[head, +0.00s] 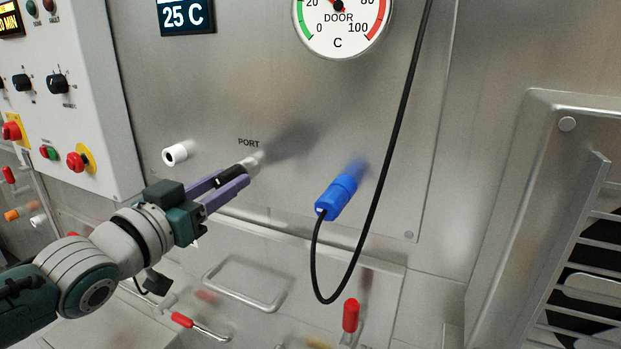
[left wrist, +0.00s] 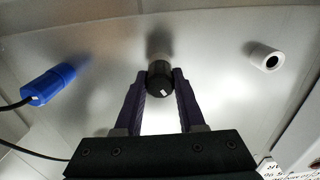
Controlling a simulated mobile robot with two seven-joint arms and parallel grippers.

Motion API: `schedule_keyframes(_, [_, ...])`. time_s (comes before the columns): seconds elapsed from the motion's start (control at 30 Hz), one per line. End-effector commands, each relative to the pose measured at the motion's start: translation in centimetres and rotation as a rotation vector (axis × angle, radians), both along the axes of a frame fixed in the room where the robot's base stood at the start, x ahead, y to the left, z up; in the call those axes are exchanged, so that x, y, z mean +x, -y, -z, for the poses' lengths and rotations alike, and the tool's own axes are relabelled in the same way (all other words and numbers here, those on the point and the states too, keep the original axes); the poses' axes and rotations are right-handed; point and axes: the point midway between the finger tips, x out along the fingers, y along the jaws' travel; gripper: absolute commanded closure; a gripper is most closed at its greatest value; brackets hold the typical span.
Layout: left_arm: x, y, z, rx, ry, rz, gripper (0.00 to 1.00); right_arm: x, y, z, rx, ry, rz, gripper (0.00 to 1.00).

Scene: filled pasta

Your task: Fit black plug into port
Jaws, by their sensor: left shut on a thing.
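The black plug (head: 232,174) is between the purple fingers of my left gripper (head: 236,177), which is shut on it. In the left wrist view the dark round end of the plug (left wrist: 158,84) has a small white mark and sits between both fingertips. The port (head: 254,159), a pale metallic stub on the steel wall, is just below and right of the PORT label. The plug is in line with the stub and appears to meet it. I cannot tell how deep it sits, since the plug and fingers cover the join. My right gripper is not in view.
A white socket with a dark hole (head: 178,153) sticks out left of the port. A blue connector (head: 338,196) with a hanging black cable (head: 392,155) is to the right. A control panel (head: 75,100) is at the left. Red-handled levers (head: 350,315) stand below.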

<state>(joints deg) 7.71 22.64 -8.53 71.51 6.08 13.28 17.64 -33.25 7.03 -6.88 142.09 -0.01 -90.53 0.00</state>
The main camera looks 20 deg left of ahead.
Motion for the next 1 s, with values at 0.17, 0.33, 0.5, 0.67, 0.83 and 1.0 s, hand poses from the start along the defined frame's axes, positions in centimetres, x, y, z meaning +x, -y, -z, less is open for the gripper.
schedule_keyframes(0.17, [0.10, 0.00, 0.03, 0.000, -0.001, -0.001, 1.00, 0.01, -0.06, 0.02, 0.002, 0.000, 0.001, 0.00])
schedule_keyframes(0.33, [0.10, -0.01, 0.06, 0.000, -0.002, -0.001, 0.56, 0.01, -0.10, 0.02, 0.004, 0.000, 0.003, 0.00])
schedule_keyframes(0.5, [0.10, 0.00, 0.04, 0.000, -0.001, -0.001, 0.37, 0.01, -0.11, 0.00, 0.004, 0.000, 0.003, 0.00])
schedule_keyframes(0.67, [0.09, 0.01, 0.03, 0.000, -0.001, 0.000, 0.26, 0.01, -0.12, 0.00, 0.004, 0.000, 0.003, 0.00])
schedule_keyframes(0.83, [0.08, 0.01, 0.06, 0.000, -0.002, 0.000, 0.20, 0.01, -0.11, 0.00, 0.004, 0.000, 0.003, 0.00])
schedule_keyframes(1.0, [0.08, 0.01, 0.05, 0.000, -0.002, 0.000, 0.11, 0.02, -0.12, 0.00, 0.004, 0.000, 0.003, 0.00])
